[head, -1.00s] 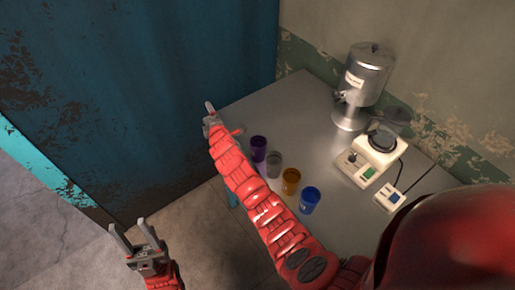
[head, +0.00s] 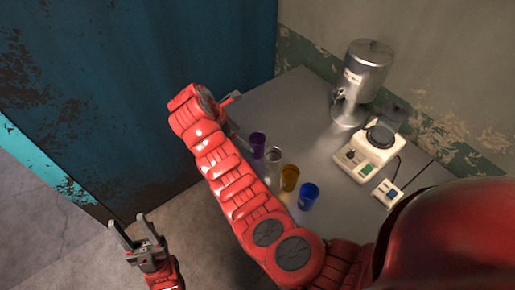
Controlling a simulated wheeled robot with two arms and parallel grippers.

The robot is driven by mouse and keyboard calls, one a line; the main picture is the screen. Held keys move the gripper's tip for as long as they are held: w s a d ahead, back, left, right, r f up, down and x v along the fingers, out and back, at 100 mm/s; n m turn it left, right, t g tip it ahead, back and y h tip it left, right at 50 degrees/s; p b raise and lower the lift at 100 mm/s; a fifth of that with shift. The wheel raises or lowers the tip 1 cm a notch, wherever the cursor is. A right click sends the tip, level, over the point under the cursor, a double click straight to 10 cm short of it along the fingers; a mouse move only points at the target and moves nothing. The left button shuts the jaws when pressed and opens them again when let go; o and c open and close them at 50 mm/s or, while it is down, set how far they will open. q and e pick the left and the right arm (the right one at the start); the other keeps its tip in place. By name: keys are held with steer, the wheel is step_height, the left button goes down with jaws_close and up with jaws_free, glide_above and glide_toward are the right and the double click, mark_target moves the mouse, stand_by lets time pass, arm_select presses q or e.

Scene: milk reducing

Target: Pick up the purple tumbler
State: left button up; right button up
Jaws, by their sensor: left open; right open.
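The purple tumbler (head: 258,144) stands upright on the grey metal table (head: 285,105), at the far left end of a row of tumblers. My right gripper (head: 231,100) is just up and left of it in the picture, near the table's left edge, and apart from it. The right gripper is partly hidden behind its own wrist; a finger shows, it is open and no object shows in it. My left gripper (head: 127,220) is open and empty, low over the floor at the lower left, well away from the tumbler.
A clear tumbler (head: 274,156), an orange tumbler (head: 290,178) and a blue tumbler (head: 308,196) continue the row close by. A metal dispenser (head: 366,70) and a white device (head: 369,152) stand further back. A blue metal wall (head: 150,90) borders the left.

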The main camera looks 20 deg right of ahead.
mark_target(252, 144)
steer(key=p+x, duration=0.2)
steer(key=x, duration=0.4)
steer(key=shift+d+f+p, duration=0.15)
steer(key=shift+f+p, duration=0.15)
steer(key=shift+p, duration=0.05)
steer(key=shift+w+d+f, duration=0.1)
steer(key=shift+d+f, duration=0.05)
steer(key=shift+f, duration=0.2)
steer(key=shift+d+f+p, duration=0.35)
steer(key=shift+f+p, duration=0.1)
steer(key=shift+p, duration=0.2)
steer(key=shift+p+x, duration=0.5)
steer(key=shift+x, duration=0.35)
steer(key=shift+d+f, duration=0.3)
steer(key=shift+f, duration=0.2)
steer(key=shift+d+f, duration=0.3)
steer(key=shift+f, duration=0.3)
steer(key=shift+c, duration=0.2)
steer(key=c, duration=1.4)
steer(key=shift+o, duration=0.2)
steer(key=shift+r, duration=0.15)
